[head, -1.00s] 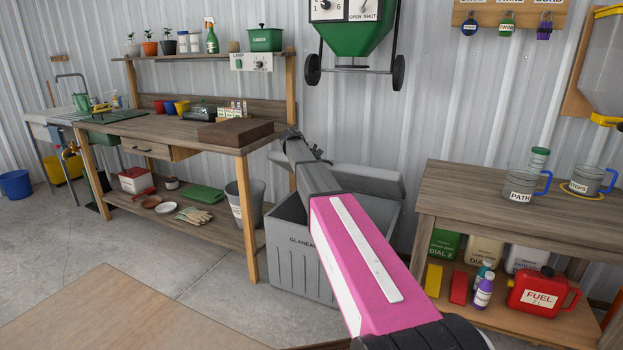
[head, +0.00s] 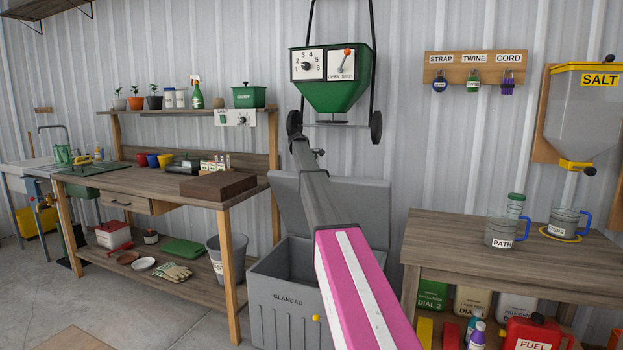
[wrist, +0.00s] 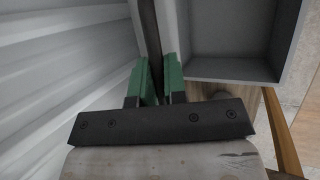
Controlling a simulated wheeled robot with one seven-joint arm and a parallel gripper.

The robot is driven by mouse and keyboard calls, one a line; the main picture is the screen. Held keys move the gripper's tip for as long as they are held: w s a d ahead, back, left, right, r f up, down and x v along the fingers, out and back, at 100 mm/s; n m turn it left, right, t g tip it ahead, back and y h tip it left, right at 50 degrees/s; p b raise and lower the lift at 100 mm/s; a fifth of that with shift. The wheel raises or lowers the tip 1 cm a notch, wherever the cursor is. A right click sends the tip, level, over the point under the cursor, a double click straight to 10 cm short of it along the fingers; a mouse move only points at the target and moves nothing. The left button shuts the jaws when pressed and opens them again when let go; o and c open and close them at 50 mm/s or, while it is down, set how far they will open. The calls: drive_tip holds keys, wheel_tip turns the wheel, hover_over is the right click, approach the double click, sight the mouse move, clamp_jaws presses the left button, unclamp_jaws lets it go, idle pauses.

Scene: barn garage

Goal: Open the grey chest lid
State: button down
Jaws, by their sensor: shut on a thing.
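The grey chest (head: 284,312), marked GLANEAU, stands on the floor between the workbench and the right-hand table. Its lid (head: 372,208) is raised and stands nearly upright at the back, near the wall. The chest's dark inside shows in the head view and again in the wrist view (wrist: 232,40). My gripper (wrist: 158,78) has green fingers, shut on the lid's edge (wrist: 150,28), which runs as a thin dark strip between them. In the head view my arm crosses in front of the chest and lid, and the gripper is hidden.
The wooden workbench (head: 140,188) stands left of the chest, with a bucket (head: 228,258) under it. The right-hand table (head: 450,237) holds measuring jugs. A green spreader (head: 333,85) hangs on the corrugated wall above the lid.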

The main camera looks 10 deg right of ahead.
drive_tip(key=shift+w+d+r, duration=0.1)
drive_tip(key=shift+w+d, duration=0.1)
drive_tip(key=shift+w, duration=0.05)
drive_tip(key=c, duration=1.2)
unclamp_jaws()
drive_tip(key=shift+r, duration=0.1)
drive_tip(key=v, duration=1)
drive_tip(key=shift+a+r, duration=0.15)
drive_tip(key=shift+r, duration=0.05)
drive_tip(key=shift+s, duration=0.1)
